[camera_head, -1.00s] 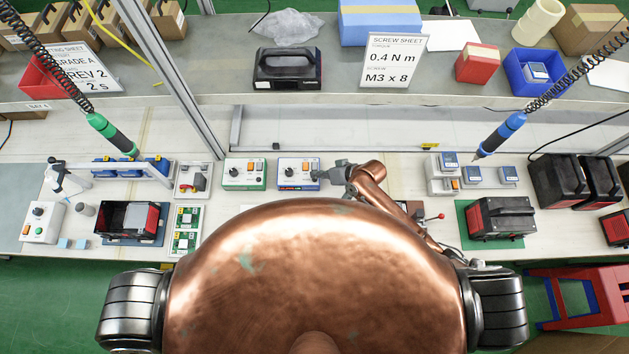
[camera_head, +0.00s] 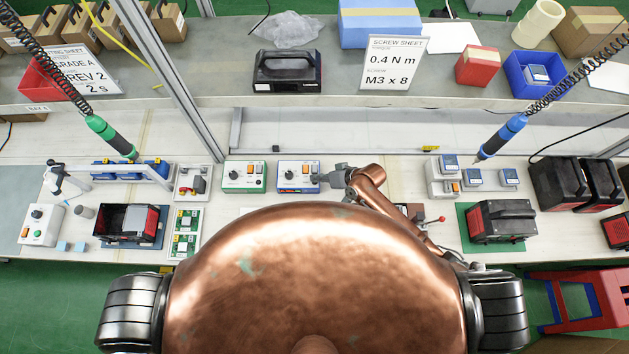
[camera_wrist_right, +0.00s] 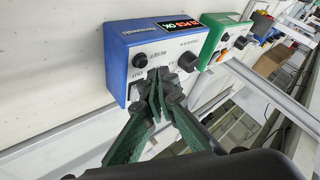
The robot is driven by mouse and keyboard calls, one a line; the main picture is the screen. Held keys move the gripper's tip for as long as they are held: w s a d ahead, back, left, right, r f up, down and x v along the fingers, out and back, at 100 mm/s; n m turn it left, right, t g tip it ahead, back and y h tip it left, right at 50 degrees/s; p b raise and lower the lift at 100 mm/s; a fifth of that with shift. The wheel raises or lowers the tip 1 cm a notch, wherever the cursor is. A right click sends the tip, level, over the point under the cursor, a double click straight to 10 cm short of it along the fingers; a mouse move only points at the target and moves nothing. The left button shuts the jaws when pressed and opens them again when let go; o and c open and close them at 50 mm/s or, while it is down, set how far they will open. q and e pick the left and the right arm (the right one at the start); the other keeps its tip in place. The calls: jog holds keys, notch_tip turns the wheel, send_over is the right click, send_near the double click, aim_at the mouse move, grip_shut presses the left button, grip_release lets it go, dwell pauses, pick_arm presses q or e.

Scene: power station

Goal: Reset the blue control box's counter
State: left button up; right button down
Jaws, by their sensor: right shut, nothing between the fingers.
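The blue control box (camera_head: 287,187) stands on the bench, left of my right gripper (camera_head: 321,179). In the right wrist view the blue control box (camera_wrist_right: 145,46) has a white panel, a lit display (camera_wrist_right: 178,23), a small round control at the upper left and a dark knob (camera_wrist_right: 188,61) at the right. My right gripper (camera_wrist_right: 157,94) is shut and empty. Its fingertips are at the panel's lower part and cover some of it. I cannot tell whether they touch it. My left gripper is not in view.
A green control box (camera_head: 245,175) stands just left of the blue one; it also shows in the right wrist view (camera_wrist_right: 224,39). A metal post (camera_head: 180,95) rises behind them. Small blue-topped devices (camera_head: 473,176) and a hanging blue screwdriver (camera_head: 503,134) are to the right.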

jog(key=shift+f, duration=0.1)
dwell(0.5)
jog(key=shift+f, duration=0.3)
jog(key=shift+f, duration=0.45)
dwell(0.7)
jog(key=shift+r+p, duration=0.7)
jog(key=shift+r, duration=0.15)
notch_tip(320, 180, up, 5)
jog(key=p, duration=0.5)
